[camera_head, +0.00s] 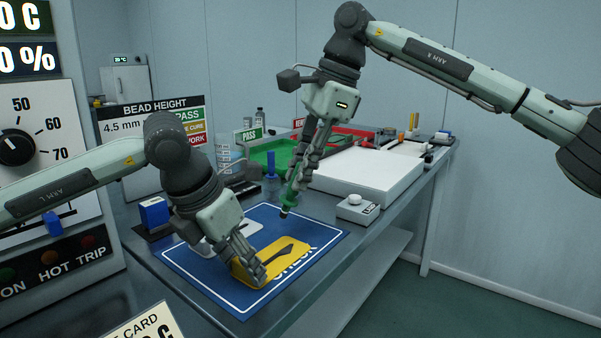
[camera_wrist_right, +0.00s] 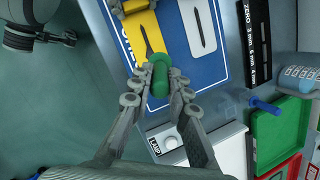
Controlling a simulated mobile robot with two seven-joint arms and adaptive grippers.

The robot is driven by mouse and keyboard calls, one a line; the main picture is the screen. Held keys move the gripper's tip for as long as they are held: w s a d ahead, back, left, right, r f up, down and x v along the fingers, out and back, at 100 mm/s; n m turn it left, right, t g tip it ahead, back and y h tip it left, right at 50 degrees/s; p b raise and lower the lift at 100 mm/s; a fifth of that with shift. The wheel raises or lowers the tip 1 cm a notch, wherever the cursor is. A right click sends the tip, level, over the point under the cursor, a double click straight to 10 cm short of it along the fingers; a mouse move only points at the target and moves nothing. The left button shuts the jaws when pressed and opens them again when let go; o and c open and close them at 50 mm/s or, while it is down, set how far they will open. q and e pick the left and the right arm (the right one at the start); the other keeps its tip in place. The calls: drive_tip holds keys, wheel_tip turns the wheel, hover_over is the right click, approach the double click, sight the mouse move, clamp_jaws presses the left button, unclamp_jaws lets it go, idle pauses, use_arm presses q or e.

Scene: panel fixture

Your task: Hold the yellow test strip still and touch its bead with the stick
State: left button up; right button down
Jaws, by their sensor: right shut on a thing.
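The yellow test strip (camera_head: 298,250) lies on the blue mat (camera_head: 325,236) and carries a long dark bead (camera_head: 284,256); the strip also shows in the right wrist view (camera_wrist_right: 138,28). My left gripper (camera_head: 254,274) has its fingers at the strip's left end. Its fingertips overlap there, so I cannot tell whether they are shut. My right gripper (camera_head: 297,178) is shut on the green stick (camera_head: 292,196), which points down with a dark tip. The tip appears above the mat, apart from the bead in the head view.
A white card (camera_head: 216,243) lies on the mat behind my left gripper. A small white box with a knob (camera_head: 357,208) stands right of the mat. A large white slab (camera_head: 372,170), a green tray (camera_head: 268,152) and a blue block (camera_head: 154,212) are nearby.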

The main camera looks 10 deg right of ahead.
use_arm(q)
drive_tip(key=o, duration=0.5)
drive_tip(key=shift+r, duration=0.15)
drive_tip(key=v, duration=0.5)
drive_tip(key=s+a+f+v, duration=0.1)
drive_tip(key=v, duration=0.5)
drive_tip(key=s+a+v, duration=0.1)
drive_tip(key=v, duration=0.4)
drive_tip(key=shift+s+a, duration=0.2)
